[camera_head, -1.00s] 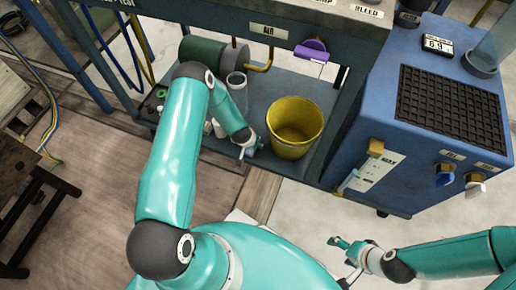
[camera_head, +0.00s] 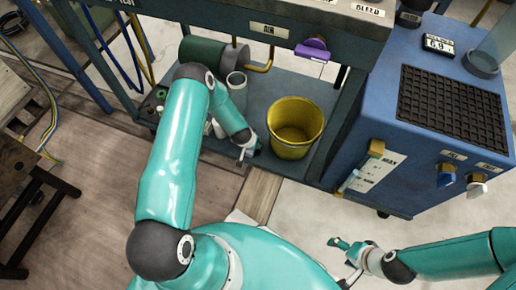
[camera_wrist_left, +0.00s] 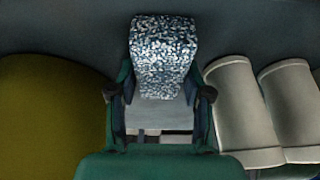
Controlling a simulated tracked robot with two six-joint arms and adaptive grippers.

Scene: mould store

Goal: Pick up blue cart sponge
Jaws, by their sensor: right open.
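The blue cart sponge (camera_wrist_left: 163,52), a speckled blue-and-white block, shows in the left wrist view directly ahead, between the two fingers of my left gripper (camera_wrist_left: 160,92). The fingers flank it closely; whether they press on it I cannot tell. In the head view my left gripper (camera_head: 244,153) reaches down to the cart's lower shelf, left of the yellow bucket, and its fingers are small and partly hidden by the wrist. My right gripper (camera_head: 342,261) is open and empty, low over the floor at the bottom right.
The yellow bucket (camera_head: 295,128) stands close right of my left gripper on the lower shelf (camera_head: 262,88). Pale cylinders (camera_wrist_left: 238,110) lie close on the other side in the wrist view. A green cylinder (camera_head: 207,53) lies behind. A blue cabinet (camera_head: 385,110) stands at right.

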